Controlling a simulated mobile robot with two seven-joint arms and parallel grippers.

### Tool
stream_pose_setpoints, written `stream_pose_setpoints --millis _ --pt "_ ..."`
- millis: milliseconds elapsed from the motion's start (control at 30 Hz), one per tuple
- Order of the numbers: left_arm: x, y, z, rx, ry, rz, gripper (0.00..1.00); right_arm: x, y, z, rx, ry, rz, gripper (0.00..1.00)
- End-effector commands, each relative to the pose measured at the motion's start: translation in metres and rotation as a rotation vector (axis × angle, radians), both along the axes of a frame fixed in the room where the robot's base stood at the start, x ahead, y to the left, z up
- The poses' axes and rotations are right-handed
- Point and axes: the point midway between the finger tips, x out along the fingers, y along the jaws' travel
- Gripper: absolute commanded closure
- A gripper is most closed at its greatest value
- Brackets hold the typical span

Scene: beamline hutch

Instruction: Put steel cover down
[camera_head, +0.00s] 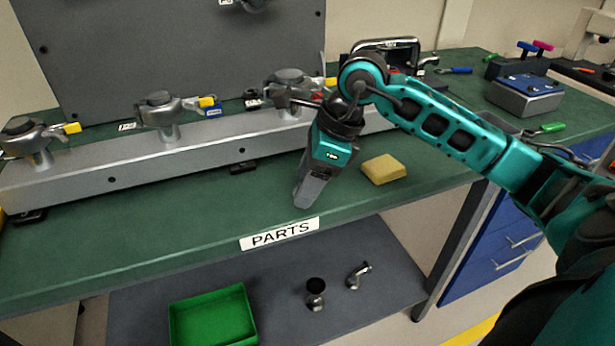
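My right gripper (306,198) points down over the green bench top (130,236), just behind the front edge above the PARTS label. Its fingers show from one side as a single grey shape, so I cannot tell whether they are open or shut. No steel cover can be made out at the fingertips; anything between them is hidden. I cannot tell whether the tips touch the bench. My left gripper is not in view. Two small metal parts lie on the lower shelf: a cup-like one with a dark top (316,294) and an elbow-shaped one (359,275).
A yellow block (383,169) lies right of my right gripper. Behind runs a grey metal rail (95,176) carrying several valves with yellow handles. A green bin (213,318) sits on the lower shelf. A blue-topped box (525,90) stands at right. The bench's front left is clear.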

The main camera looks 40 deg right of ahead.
Motion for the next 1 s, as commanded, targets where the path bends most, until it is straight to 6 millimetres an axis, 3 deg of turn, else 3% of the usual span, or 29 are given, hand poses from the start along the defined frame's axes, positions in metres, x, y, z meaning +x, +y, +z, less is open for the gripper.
stream_pose_setpoints --millis 367,800,1000 --pt "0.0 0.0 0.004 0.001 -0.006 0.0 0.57 0.0 -0.002 0.009 -0.001 -0.003 -0.001 0.34" --pt "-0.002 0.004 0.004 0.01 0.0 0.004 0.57 -0.021 -0.03 0.091 -0.002 -0.004 -0.002 0.34" --pt "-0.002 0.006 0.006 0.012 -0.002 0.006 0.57 -0.026 -0.036 0.111 -0.001 -0.001 0.0 0.34"
